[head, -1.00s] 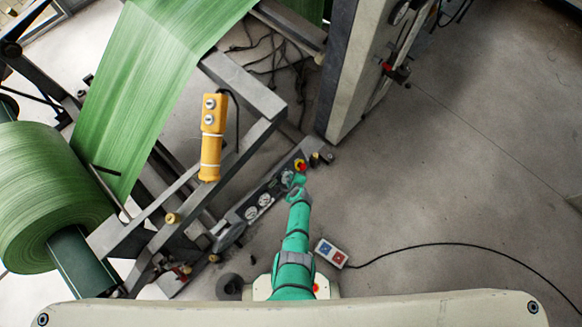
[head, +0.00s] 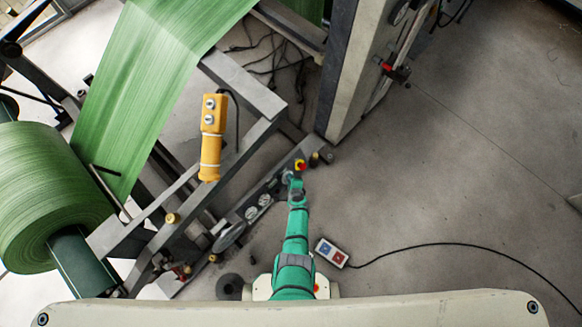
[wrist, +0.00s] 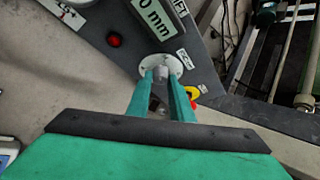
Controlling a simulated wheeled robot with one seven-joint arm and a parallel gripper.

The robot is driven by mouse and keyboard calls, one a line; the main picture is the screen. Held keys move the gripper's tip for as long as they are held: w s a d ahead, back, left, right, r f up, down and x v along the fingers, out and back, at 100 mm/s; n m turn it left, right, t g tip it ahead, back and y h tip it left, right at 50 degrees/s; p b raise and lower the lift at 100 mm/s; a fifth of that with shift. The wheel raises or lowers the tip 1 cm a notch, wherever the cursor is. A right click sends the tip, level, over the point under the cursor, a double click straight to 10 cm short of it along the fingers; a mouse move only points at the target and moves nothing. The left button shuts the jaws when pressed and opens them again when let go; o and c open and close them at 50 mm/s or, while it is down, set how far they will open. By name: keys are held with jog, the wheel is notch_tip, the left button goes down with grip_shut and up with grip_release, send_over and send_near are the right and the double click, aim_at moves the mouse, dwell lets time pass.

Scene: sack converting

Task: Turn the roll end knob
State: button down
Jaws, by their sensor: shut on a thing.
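The roll end knob (wrist: 160,75) is a small grey knob on a round white dial plate, set in a dark grey control panel (wrist: 199,52). My gripper (wrist: 162,77) has its two teal fingers on either side of the knob, shut on it. The fingers hide part of the knob and dial. In the head view my gripper (head: 293,178) is at the upper end of the panel, beside a red and yellow button (head: 300,166); the knob itself is hard to make out there.
The red and yellow button (wrist: 193,96) is close to the right of my fingers. A red button (wrist: 113,40) is at the upper left. A yellow pendant (head: 211,135) hangs above the steel frame, near a green roll (head: 50,195). Open floor is on the right.

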jog(key=shift+a, duration=0.15)
jog(key=c, duration=1.8)
grip_release()
jog(key=shift+c, duration=0.2)
jog(key=shift+s, duration=0.1)
jog(key=v, duration=1)
jog(key=shift+s+d+r, duration=0.2)
jog(key=shift+d+r, duration=0.05)
